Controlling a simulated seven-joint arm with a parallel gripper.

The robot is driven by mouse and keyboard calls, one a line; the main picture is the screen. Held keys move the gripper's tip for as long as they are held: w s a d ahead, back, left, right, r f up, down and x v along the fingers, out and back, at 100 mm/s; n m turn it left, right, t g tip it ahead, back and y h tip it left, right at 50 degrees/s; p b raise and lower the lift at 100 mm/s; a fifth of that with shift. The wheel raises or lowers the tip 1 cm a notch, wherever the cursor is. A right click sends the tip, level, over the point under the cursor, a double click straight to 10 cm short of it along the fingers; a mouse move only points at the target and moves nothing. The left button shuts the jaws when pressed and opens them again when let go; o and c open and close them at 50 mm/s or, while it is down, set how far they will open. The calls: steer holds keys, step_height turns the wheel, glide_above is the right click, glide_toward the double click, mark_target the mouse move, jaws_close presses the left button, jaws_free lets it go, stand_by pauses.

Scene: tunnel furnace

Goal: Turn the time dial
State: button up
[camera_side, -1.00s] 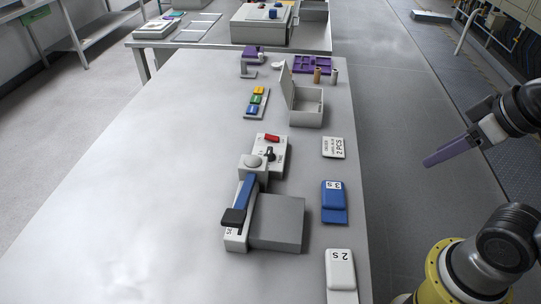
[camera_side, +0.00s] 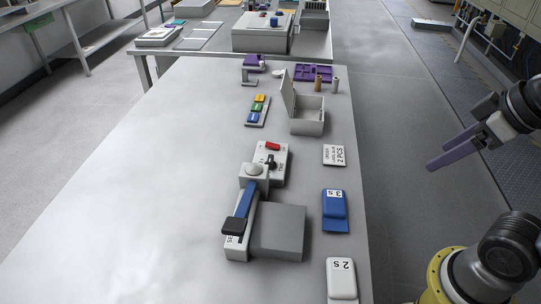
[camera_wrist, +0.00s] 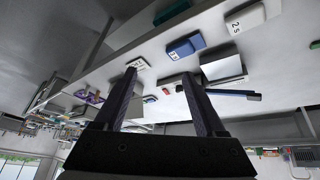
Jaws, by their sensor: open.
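The time dial (camera_side: 271,162) is a small black knob on a white control box (camera_side: 281,155) with a red switch (camera_side: 272,146) above it. The box stands on the table behind a blue-levered device (camera_side: 240,221). My gripper (camera_side: 433,165) is open and empty, off the table's right side and well apart from the dial. In the wrist view its two dark fingers (camera_wrist: 158,75) are spread with nothing between them. The dial is too small to make out there, and its pointer setting is not readable in either view.
Beside the blue-levered device is a grey block (camera_side: 283,232). Along the right edge lie a white "2 s" block (camera_side: 341,280), a blue "3 s" block (camera_side: 334,208) and a "2 PCS" card (camera_side: 333,155). An open-lidded box (camera_side: 308,117) stands behind. The table's left side is clear.

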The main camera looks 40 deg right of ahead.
steer(key=w+a+r+n, duration=0.1)
steer(key=w+r+n, duration=0.2)
steer(key=w+r, duration=0.55)
steer(key=n+g, duration=0.5)
steer(key=g, duration=0.1)
glide_above(270, 158)
step_height(270, 158, down, 13)
step_height(270, 158, down, 14)
steer(key=shift+r, duration=0.2)
jaws_close()
